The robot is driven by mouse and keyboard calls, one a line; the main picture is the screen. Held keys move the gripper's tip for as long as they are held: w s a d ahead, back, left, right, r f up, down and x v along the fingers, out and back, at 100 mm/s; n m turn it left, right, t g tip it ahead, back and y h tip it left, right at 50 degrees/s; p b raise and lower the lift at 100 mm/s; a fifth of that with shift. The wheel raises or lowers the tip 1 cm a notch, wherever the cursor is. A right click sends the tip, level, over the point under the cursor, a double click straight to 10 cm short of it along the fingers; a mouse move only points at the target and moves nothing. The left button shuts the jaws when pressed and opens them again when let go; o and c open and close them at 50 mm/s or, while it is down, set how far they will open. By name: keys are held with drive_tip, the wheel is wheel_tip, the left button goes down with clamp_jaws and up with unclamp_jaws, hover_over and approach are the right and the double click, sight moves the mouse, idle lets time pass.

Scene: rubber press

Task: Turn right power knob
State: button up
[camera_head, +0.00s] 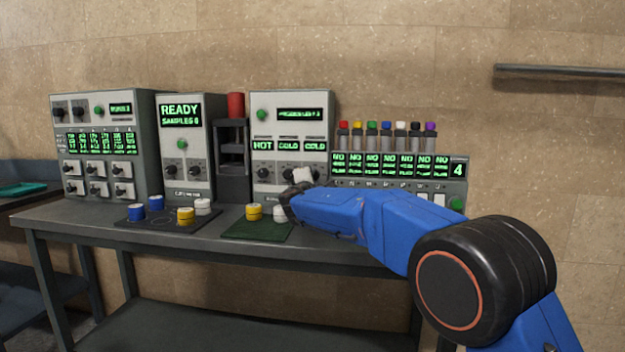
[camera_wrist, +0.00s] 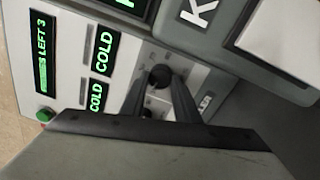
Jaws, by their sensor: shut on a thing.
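The grey machine (camera_head: 318,110) with HOT, COLD and COLD displays stands at the middle of the bench, with a row of dark knobs below its displays. Its right knob (camera_wrist: 159,76) shows between my fingertips in the wrist view, beside the upper COLD display (camera_wrist: 103,53). My gripper (camera_wrist: 160,82) is shut on that knob, one dark finger on each side. The left knob (camera_head: 263,173) and middle knob (camera_head: 288,175) show there. The knob's exact angle cannot be told.
A rack with several coloured vials (camera_head: 386,135) and a row of NO displays stands close on the right. A dark press with a red top (camera_head: 236,105) stands on the left. Yellow and white pieces sit on a green mat (camera_head: 250,231) in front.

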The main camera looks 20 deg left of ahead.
drive_tip(key=shift+f+n, duration=0.1)
drive_tip(key=shift+n, duration=2)
drive_tip(key=o, duration=1)
drive_tip(key=shift+o, duration=0.2)
drive_tip(key=shift+s, duration=0.1)
drive_tip(key=r+v, duration=0.1)
drive_tip(key=v, duration=1.6)
drive_tip(key=shift+d+f, duration=0.2)
drive_tip(key=shift+f, duration=0.2)
drive_tip(key=shift+s, duration=0.1)
